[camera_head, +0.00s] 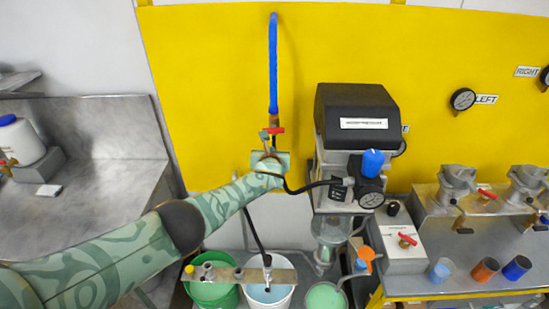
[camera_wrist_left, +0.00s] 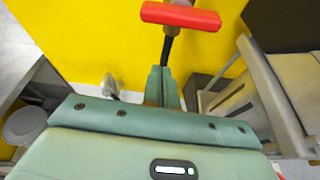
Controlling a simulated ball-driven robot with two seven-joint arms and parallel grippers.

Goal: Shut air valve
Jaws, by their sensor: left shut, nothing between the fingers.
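The air valve's red handle (camera_head: 273,130) is at the lower end of a blue hose (camera_head: 273,65) in front of the yellow panel. The handle lies crosswise to the upright hose. My left gripper (camera_head: 264,136) is at the valve, just by the handle, and partly hides the valve body. In the left wrist view the red handle (camera_wrist_left: 181,16) is at the top, beyond the fingertips of my left gripper (camera_wrist_left: 161,70). The fingers are together with nothing between them. Whether they touch the valve, I cannot tell. My right gripper is not in view.
Green (camera_head: 212,292) and white (camera_head: 268,295) buckets are below. A metal bench (camera_head: 460,278) with cups and red-handled valves is at the right. A grey counter (camera_head: 85,215) is at the left.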

